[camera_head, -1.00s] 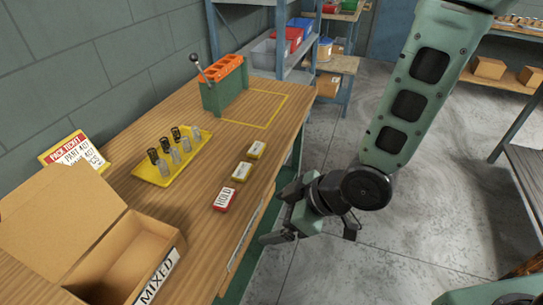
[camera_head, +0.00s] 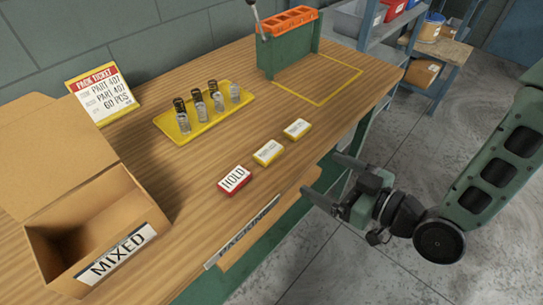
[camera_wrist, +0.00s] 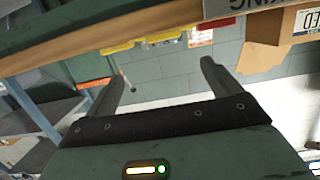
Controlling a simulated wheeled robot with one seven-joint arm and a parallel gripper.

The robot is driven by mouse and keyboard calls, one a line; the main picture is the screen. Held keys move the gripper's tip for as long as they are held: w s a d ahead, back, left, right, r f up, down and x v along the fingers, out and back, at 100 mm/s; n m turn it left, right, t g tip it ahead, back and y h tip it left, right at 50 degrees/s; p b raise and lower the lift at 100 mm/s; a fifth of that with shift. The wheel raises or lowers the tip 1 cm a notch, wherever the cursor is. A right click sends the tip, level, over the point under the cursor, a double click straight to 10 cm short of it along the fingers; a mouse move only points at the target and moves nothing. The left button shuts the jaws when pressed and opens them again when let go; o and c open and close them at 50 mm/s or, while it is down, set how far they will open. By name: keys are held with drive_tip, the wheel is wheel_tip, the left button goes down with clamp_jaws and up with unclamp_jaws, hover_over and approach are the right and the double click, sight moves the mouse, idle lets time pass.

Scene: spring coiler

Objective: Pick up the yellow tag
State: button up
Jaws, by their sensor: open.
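Two small yellow tags with white labels lie flat on the wooden bench, one nearer (camera_head: 268,152) and one farther back (camera_head: 298,129). A red tag reading HOLD (camera_head: 234,180) lies in line with them, nearer the front left. My gripper (camera_head: 331,180) is open and empty off the bench's right edge, beside the tags and apart from them. In the wrist view its two fingers (camera_wrist: 162,76) point toward the bench, with yellow (camera_wrist: 160,38) and red (camera_wrist: 200,37) tag edges beyond them. The tags' faces are hard to see there.
A yellow tray (camera_head: 205,112) holds several springs. A green coiler with an orange top (camera_head: 289,45) stands behind a yellow outline. An open carton marked MIXED (camera_head: 125,250) and a pack ticket (camera_head: 103,92) are at left. The bench (camera_head: 190,195) is clear around the tags.

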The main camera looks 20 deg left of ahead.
drive_tip(key=b, duration=0.2)
drive_tip(key=a+b, duration=0.1)
drive_tip(key=b, duration=0.2)
drive_tip(key=shift+w+a+f, duration=0.1)
drive_tip(key=shift+w+f, duration=0.15)
drive_tip(key=shift+f, duration=0.15)
drive_tip(key=b, duration=0.3)
drive_tip(key=shift+s+a+f+b, duration=0.1)
drive_tip(key=shift+a+b, duration=0.1)
drive_tip(key=shift+b, duration=0.1)
approach(269, 151)
drive_tip(key=shift+w+x, duration=0.2)
drive_tip(key=shift+x, duration=1)
drive_tip(key=shift+b+x, duration=0.3)
drive_tip(key=shift+x, duration=2.7)
drive_tip(key=shift+s, duration=0.2)
drive_tip(key=c, duration=1.1)
